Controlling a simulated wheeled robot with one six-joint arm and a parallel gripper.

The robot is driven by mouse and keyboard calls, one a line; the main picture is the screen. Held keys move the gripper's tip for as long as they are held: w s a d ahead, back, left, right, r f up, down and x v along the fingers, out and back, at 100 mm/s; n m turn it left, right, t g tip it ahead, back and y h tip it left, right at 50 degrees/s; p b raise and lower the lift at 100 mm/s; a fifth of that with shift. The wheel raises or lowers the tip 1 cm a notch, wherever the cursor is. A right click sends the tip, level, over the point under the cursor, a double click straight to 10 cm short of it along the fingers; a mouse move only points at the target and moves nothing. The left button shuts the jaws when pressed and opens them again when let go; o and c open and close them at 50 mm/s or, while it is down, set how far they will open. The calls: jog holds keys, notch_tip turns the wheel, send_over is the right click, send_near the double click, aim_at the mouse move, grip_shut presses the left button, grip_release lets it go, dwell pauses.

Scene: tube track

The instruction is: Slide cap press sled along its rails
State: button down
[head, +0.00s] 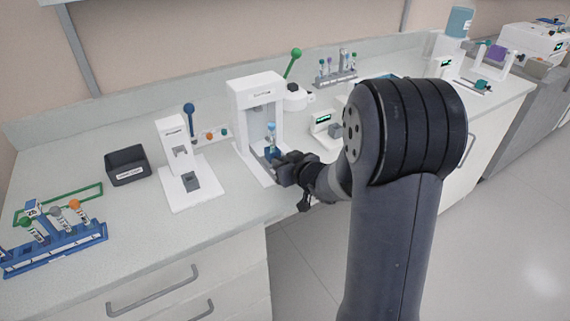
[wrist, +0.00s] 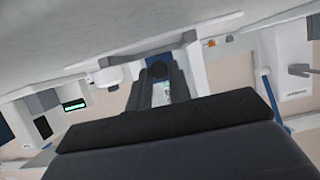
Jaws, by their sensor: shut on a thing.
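The cap press (head: 255,92) is a white arch-shaped machine on the counter in the head view. Its sled (head: 270,153) sits low in the front of the arch and carries an upright tube with a blue cap (head: 271,127). My gripper (head: 279,164) is at the front of the sled, low over the press base. In the wrist view, my gripper (wrist: 158,78) is shut on a dark round knob (wrist: 157,70), apparently the sled's handle. The rails are mostly hidden by my gripper and the sled.
Left of the press stand a white device with a blue lever (head: 173,143), a black bin (head: 127,165) and a blue tube rack (head: 55,249). The counter's front edge is close below my gripper.

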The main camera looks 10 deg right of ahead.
jog(key=c, duration=1.3)
grip_release()
jog(key=p+v, duration=0.1)
jog(key=v, duration=0.8)
jog(key=shift+s+r, duration=0.1)
jog(key=shift+p+v, duration=0.3)
jog(key=shift+v, duration=0.5)
jog(key=shift+c, duration=0.3)
